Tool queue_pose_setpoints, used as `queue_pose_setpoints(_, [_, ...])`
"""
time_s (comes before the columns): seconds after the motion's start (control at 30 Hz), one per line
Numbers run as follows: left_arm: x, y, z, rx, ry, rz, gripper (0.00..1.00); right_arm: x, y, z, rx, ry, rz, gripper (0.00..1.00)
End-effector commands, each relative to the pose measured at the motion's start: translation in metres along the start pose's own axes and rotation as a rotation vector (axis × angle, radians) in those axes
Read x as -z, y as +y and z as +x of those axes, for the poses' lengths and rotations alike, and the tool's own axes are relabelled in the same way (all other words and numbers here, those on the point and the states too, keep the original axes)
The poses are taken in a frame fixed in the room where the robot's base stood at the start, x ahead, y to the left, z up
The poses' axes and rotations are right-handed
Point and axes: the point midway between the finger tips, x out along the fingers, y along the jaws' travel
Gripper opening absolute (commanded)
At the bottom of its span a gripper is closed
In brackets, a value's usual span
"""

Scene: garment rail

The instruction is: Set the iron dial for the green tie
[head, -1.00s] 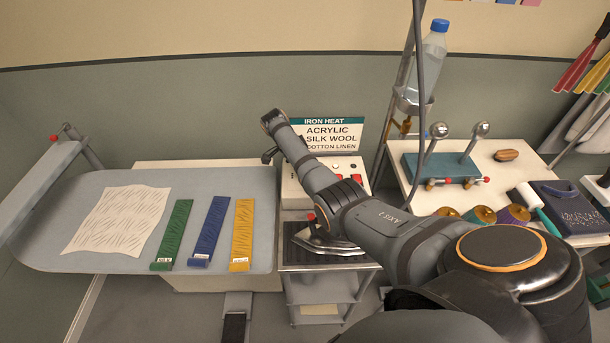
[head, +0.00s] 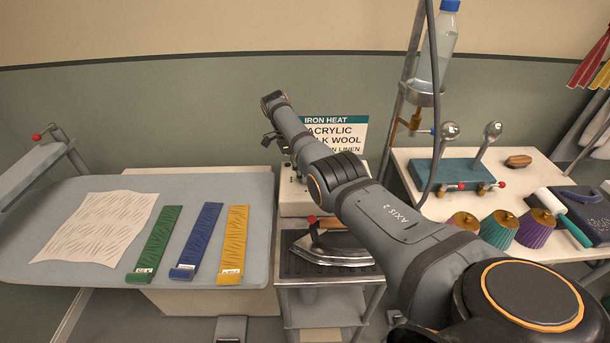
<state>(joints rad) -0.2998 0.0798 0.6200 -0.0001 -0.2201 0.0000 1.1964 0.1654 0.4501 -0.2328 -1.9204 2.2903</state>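The green tie (head: 156,243) lies on the ironing board at the left, with a small white label at its near end, too small to read surely. A white iron station (head: 292,198) stands behind the iron, mostly covered by my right arm; its dial is hidden. A sign (head: 350,132) above it reads IRON HEAT, with ACRYLIC, SILK WOOL and COTTON LINEN, partly covered. The iron (head: 330,250) rests on a dark pad. My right gripper (head: 273,142) is partly hidden behind its wrist, near the station's left back; its fingers are unclear. My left gripper is out of view.
A blue tie (head: 200,240), a yellow tie (head: 235,240) and a white cloth (head: 98,225) lie on the ironing board (head: 60,200). A water bottle (head: 436,50) hangs above.

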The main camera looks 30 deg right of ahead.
Motion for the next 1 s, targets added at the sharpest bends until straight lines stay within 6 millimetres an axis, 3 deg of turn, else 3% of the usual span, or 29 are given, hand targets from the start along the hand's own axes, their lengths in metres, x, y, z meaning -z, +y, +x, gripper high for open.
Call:
queue_pose_setpoints(0.47, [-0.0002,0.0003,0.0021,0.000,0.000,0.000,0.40,-0.0001,0.0001,0.0000,-0.005,0.000,0.010,0.11])
queue_pose_setpoints(0.5, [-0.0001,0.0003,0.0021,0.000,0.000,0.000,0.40,-0.0001,0.0001,0.0000,-0.005,0.000,0.010,0.47])
queue_pose_setpoints(0.63, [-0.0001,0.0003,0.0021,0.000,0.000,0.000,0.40,0.0000,0.0001,0.0001,-0.005,0.000,0.010,0.65])
queue_pose_setpoints(1.0, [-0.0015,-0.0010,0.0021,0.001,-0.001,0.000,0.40,-0.0001,0.0001,0.0002,-0.005,0.000,0.009,0.65])
